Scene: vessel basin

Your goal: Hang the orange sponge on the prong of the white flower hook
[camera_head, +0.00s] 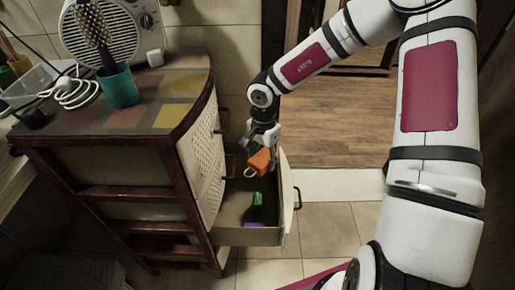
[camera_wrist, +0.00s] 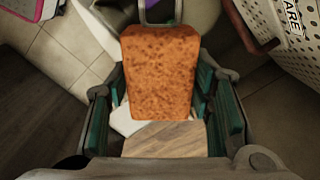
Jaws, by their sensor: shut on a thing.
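The orange sponge (camera_head: 260,160) is between the fingers of my gripper (camera_head: 264,140), above an open drawer in the head view. A pale loop (camera_head: 250,173) sticks out from its lower left end. In the wrist view the sponge (camera_wrist: 160,72) fills the middle between the two green-padded fingers of my gripper (camera_wrist: 168,105). Its loop (camera_wrist: 160,12) points to the top edge. My gripper is shut on the sponge. I cannot make out the white flower hook in either view.
The open drawer (camera_head: 232,236) holds a green item (camera_head: 257,199) and a purple item. The cabinet top (camera_head: 130,118) carries a teal cup (camera_head: 118,88) with a brush, a fan heater and a white cable. Free floor (camera_head: 330,225) lies right of the drawer.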

